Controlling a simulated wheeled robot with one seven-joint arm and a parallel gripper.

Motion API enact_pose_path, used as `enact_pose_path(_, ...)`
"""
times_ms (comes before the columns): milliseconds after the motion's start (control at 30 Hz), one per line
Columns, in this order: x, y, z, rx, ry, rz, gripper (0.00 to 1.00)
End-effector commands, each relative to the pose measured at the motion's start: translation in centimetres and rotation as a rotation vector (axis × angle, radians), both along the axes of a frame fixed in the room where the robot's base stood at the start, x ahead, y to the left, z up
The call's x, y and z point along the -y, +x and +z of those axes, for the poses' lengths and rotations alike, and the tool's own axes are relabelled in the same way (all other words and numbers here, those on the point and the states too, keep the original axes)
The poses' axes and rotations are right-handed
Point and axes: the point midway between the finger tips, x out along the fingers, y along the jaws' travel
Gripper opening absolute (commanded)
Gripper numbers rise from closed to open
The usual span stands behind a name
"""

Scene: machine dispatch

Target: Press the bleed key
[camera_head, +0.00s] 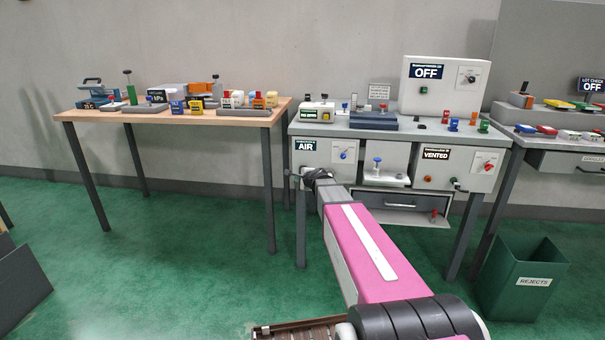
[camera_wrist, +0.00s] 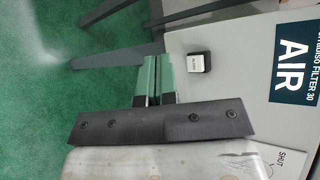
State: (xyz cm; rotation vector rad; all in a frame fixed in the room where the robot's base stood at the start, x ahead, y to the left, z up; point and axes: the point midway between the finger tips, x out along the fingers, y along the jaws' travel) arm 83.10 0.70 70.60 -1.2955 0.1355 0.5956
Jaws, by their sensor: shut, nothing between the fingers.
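The bleed key (camera_wrist: 196,62) is a small black block with a white label, too small to read surely. In the wrist view it sits near the edge of a grey panel (camera_wrist: 235,55) bearing an AIR sign (camera_wrist: 293,62). My gripper's green fingers (camera_wrist: 158,58) are shut with nothing between them. They lie left of the key in that view, apart from it. In the head view my gripper (camera_head: 310,174) is in front of the cabinet below the AIR sign (camera_head: 305,146), and I cannot make out the key there.
The cabinet also carries a blue knob (camera_head: 344,155), a VENTED sign (camera_head: 435,153) and a red knob (camera_head: 488,167). A drawer (camera_head: 400,201) is below. A wooden table (camera_head: 225,118) with several devices stands left. A green rejects bin (camera_head: 520,285) stands right. Table legs (camera_wrist: 122,60) show beside the fingers.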

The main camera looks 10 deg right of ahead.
Motion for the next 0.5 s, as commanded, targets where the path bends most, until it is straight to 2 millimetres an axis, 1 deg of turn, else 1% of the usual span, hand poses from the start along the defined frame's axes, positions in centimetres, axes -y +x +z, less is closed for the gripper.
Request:
enact_pose_path(33, 0.3, 1.0, -0.1, 0.0, 0.0, 0.0, 0.0)
enact_pose_path(233, 1.0, 3.3, -0.1, -0.001, 0.0, 0.001, 0.0)
enact_pose_path(400, 1.4, 4.4, -0.1, -0.001, 0.0, 0.001, 0.0)
enact_pose_path(500, 1.4, 4.6, 0.0, -0.001, 0.0, 0.001, 0.0)
